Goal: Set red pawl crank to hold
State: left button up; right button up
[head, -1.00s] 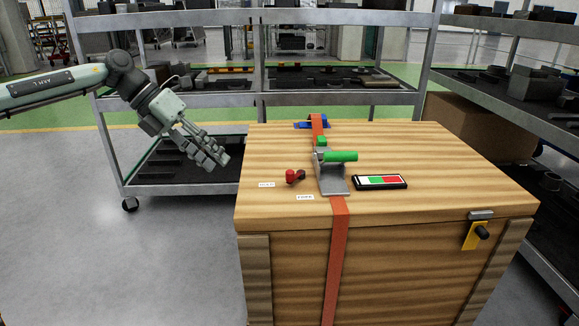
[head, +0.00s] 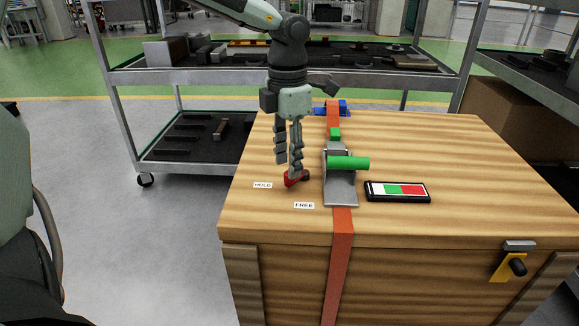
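The red pawl crank (head: 291,182) sits on the wooden crate top, left of the grey ratchet buckle (head: 341,188) with its green handle (head: 349,163). Its red end points left, between the HOLD label (head: 263,185) and the FREE label (head: 304,205); its dark end is at the right. My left gripper (head: 289,170) points down over the crank. Its fingers are apart with a narrow gap. One fingertip overlaps the crank's red end in the picture and hides part of it; whether they touch I cannot tell. My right gripper is out of view.
A black-framed indicator with white, green and red fields (head: 397,191) lies right of the buckle. An orange strap (head: 341,250) runs over the crate (head: 460,220). A yellow latch (head: 507,267) is on its front. Metal shelves stand behind.

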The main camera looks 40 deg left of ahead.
pick_arm(q)
jog(key=shift+f, duration=1.35)
grip_shut()
